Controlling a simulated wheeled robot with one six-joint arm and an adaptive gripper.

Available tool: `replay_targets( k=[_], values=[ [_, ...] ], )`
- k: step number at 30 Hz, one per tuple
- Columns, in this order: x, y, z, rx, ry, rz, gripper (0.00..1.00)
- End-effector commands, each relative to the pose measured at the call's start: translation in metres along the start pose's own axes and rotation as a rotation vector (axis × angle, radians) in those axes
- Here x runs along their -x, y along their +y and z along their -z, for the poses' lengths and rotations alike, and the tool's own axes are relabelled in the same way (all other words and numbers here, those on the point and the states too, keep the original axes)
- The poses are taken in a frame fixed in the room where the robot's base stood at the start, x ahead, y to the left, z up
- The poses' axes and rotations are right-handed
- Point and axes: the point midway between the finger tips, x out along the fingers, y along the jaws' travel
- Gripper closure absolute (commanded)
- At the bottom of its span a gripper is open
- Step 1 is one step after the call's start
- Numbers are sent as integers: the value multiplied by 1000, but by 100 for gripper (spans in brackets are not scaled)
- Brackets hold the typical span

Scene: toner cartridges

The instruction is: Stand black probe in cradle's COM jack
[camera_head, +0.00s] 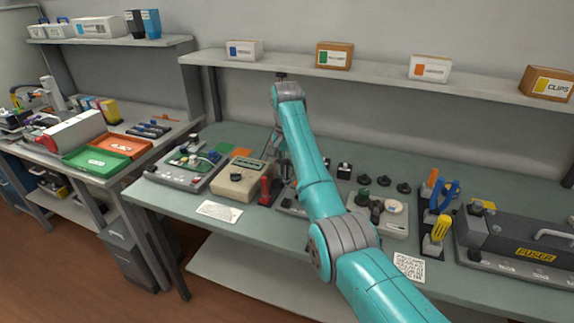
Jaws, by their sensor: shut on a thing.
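A grey base, seemingly the cradle (287,206), shows beside the red probe and is partly covered by my arm. Its COM jack cannot be made out. My gripper (284,168) points down above this spot, behind my forearm, and is shut on a small dark thing, apparently the black probe. The probe is too small and hidden to show its tilt or whether its tip touches the cradle.
A grey board with wired parts (189,167) lies left of the meter. Black knobs and a grey tray (392,224) are to the right, then upright tools with yellow, blue and orange handles (438,230) and the fuser unit (520,246). A shelf (390,76) with boxes runs behind.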

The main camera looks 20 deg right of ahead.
Motion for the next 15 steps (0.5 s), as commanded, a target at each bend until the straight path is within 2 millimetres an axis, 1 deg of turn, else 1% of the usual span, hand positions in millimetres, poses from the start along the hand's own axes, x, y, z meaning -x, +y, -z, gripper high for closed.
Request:
replay_targets(
  k=[15],
  values=[
    [-27,-3,-4,-1,0,0,100]
  ],
)
